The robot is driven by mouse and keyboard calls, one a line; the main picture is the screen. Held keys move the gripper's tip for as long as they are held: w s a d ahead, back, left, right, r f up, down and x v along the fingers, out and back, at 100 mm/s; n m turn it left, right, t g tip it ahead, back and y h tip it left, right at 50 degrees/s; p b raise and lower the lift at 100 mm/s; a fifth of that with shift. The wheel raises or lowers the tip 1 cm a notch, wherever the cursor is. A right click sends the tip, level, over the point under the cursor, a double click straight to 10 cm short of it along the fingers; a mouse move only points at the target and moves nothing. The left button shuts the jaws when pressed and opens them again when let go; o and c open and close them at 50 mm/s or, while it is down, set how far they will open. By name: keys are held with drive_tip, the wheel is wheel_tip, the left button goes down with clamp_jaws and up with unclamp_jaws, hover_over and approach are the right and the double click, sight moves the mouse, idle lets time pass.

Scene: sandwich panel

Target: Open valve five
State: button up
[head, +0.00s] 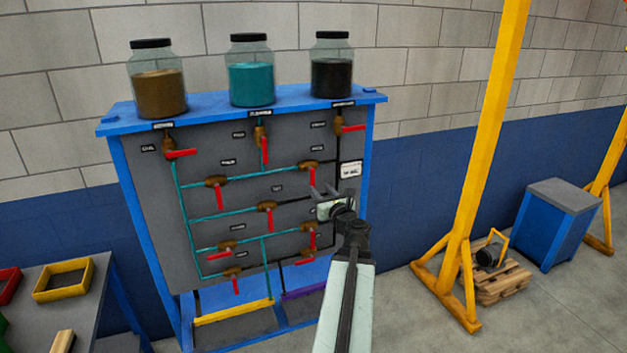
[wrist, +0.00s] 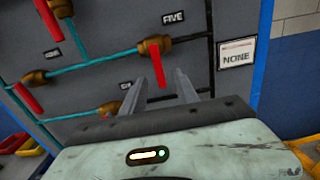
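The "FIVE" label (wrist: 173,17) in the wrist view is just above a brass valve (wrist: 144,47) with a red handle (wrist: 158,66). The handle points down, across its sideways pipe, which is teal on the left and black on the right. The head view shows this valve (head: 308,166) on the upper right of the grey panel. My gripper (wrist: 158,88) is open and empty. Its fingers frame the lower end of the red handle in the wrist view; I cannot tell whether they touch it. In the head view my gripper (head: 321,189) is just below and right of the valve.
Other red-handled valves, such as one at the panel's middle (head: 267,207), are close on the left and below. A "NONE" sign (wrist: 237,54) is on the right. Jars (head: 331,75) stand on top. A yellow post (head: 487,150) stands to the right.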

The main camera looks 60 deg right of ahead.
sight(314, 181)
drive_tip(key=x, duration=0.7)
drive_tip(key=shift+w, duration=0.1)
drive_tip(key=shift+c, duration=0.3)
clamp_jaws()
idle(0.8)
